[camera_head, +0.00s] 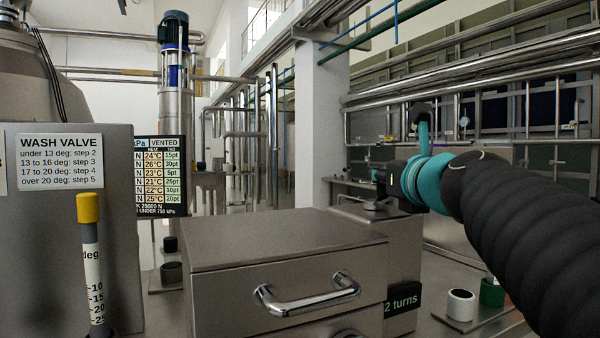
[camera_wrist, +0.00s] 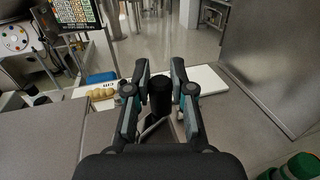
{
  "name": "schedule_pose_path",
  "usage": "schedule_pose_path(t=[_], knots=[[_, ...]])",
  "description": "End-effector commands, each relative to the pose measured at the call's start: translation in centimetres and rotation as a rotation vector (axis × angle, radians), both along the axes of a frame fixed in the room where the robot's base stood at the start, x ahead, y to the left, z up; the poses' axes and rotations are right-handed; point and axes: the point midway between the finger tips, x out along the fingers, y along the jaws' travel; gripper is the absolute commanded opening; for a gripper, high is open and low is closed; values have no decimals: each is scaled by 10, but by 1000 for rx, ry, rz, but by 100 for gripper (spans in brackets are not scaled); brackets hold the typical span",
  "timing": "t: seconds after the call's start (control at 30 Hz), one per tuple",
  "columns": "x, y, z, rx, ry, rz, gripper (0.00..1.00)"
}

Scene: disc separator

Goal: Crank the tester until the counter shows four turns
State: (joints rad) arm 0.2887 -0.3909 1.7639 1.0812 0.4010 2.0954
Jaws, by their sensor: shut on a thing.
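The counter sign (camera_head: 402,303) reads "2 turns" on the side of a grey metal housing (camera_head: 405,245), apparently the tester, behind the drawer cabinet. My gripper (camera_head: 388,180) is above this housing in the head view. In the wrist view my gripper (camera_wrist: 160,76) is shut on a dark upright cylindrical grip (camera_wrist: 160,100), apparently the crank handle, with one finger on each side. A metal piece (camera_head: 372,205) shows just below the gripper in the head view. Most of the crank arm is hidden.
A steel drawer cabinet (camera_head: 285,255) with a chrome handle stands in front. A wash valve sign (camera_head: 60,162) and yellow-capped gauge (camera_head: 90,250) are at left. White (camera_head: 461,305) and green (camera_head: 491,291) cylinders stand at lower right. A dark data board (camera_head: 161,177) stands behind.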

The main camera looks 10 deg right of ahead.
Motion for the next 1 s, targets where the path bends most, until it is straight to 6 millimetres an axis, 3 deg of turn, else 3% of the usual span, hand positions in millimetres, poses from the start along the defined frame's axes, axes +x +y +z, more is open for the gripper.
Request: schedule_pose_path(t=[0.7, 0.73, 0.8, 1.0], knots=[[-1, -2, 1, 0, -2, -40, 0], [-1, -2, 1, 0, -2, -40, 30], [-1, -2, 1, 0, -2, -40, 48], [-1, -2, 1, 0, -1, -39, 49]])
